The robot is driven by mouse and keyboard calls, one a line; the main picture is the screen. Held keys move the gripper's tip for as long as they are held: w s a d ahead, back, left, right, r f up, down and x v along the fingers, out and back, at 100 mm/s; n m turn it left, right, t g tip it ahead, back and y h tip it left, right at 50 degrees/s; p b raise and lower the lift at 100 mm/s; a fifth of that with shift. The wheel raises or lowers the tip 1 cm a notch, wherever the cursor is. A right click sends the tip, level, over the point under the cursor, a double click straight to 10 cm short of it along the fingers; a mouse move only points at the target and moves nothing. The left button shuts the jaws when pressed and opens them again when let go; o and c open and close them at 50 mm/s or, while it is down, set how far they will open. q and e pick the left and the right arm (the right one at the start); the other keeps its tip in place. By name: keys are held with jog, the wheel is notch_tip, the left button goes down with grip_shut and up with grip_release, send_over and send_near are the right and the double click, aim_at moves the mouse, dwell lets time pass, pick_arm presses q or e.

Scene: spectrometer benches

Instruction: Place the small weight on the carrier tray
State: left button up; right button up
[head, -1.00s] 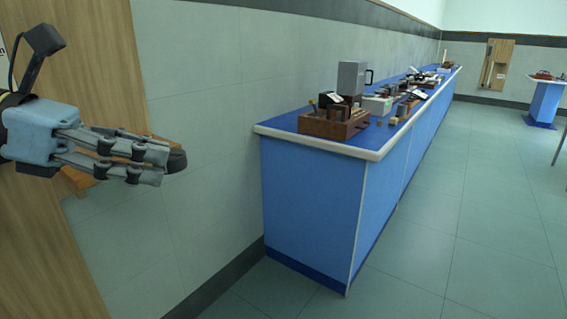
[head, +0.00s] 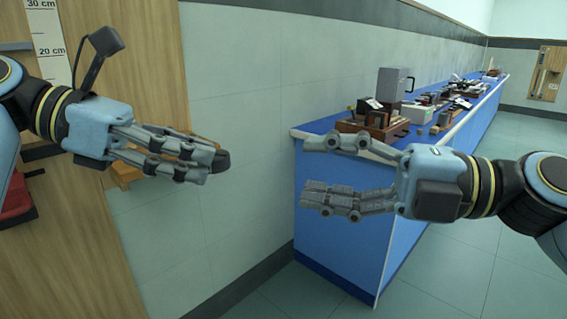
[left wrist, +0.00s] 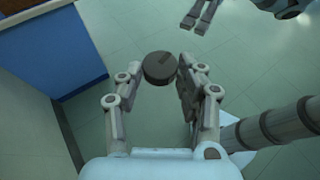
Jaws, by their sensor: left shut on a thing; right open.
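The small weight (left wrist: 160,67) is a dark grey round disc held between the fingertips of my left gripper (left wrist: 158,80). In the head view my left gripper (head: 208,162) is shut on it, and the dark end of the weight (head: 223,161) shows at the fingertips, in the air in front of the wall. My right gripper (head: 308,170) is open and empty, its fingers pointing left, in front of the near end of the blue bench. I cannot make out a carrier tray for certain in either view.
A long blue bench (head: 335,215) with a pale edge runs away along the wall. Near its end stand a wooden holder (head: 377,128), a grey jug-like container (head: 392,84) and several small items. A wooden panel with a ruler (head: 50,40) is at left. Floor is clear at right.

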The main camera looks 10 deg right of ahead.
aim_at(228, 161)
jog(key=x, duration=1.2)
jog(key=shift+c, duration=0.2)
jog(key=shift+r, duration=0.15)
grip_shut()
jog(key=shift+o, duration=0.2)
grip_release()
jog(key=shift+s+d, duration=0.15)
jog(key=shift+d, duration=0.3)
jog(key=v, duration=1.1)
